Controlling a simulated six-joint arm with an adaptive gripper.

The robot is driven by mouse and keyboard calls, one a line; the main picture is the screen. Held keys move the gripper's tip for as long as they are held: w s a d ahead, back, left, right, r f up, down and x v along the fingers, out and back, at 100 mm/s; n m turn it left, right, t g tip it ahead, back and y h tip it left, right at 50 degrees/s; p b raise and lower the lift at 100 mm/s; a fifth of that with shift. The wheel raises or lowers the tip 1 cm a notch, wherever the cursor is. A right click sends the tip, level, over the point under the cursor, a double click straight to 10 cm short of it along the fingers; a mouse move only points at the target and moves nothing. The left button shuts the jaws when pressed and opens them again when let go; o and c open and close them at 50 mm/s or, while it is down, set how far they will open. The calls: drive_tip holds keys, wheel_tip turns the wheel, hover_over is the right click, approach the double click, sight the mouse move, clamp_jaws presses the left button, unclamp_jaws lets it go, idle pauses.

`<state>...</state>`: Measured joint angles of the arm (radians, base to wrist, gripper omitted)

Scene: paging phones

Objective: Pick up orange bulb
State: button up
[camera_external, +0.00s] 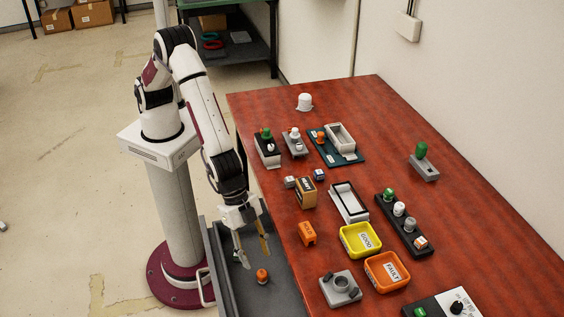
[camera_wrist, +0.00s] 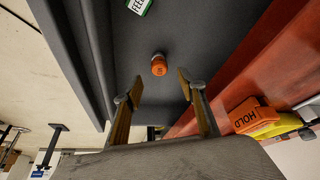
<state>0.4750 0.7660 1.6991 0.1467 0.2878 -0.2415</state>
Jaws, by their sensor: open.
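The orange bulb (camera_external: 262,276) sits on the floor of the dark grey tray (camera_external: 240,296) beside the table. It also shows in the wrist view (camera_wrist: 159,65), just beyond the fingertips and between their lines. My gripper (camera_external: 254,250) is open and empty, pointing down over the tray. In the external view its fingertips are above and slightly left of the bulb. In the wrist view my gripper (camera_wrist: 156,88) has a finger on either side, apart from the bulb.
An orange HOLD block (camera_external: 307,233) stands near the table's edge, right of my gripper. The yellow GOOD bin (camera_external: 345,246) and orange FAULTY bin (camera_external: 371,279) stand farther right. The tray walls flank the bulb. A green-and-white label (camera_wrist: 140,5) lies in the tray.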

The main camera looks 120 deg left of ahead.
sight(262, 272)
drive_tip(key=shift+x, duration=1.3)
drive_tip(key=shift+f, duration=0.1)
drive_tip(key=shift+x, duration=2.55)
drive_tip(key=shift+d, duration=0.1)
drive_tip(key=c, duration=1.1)
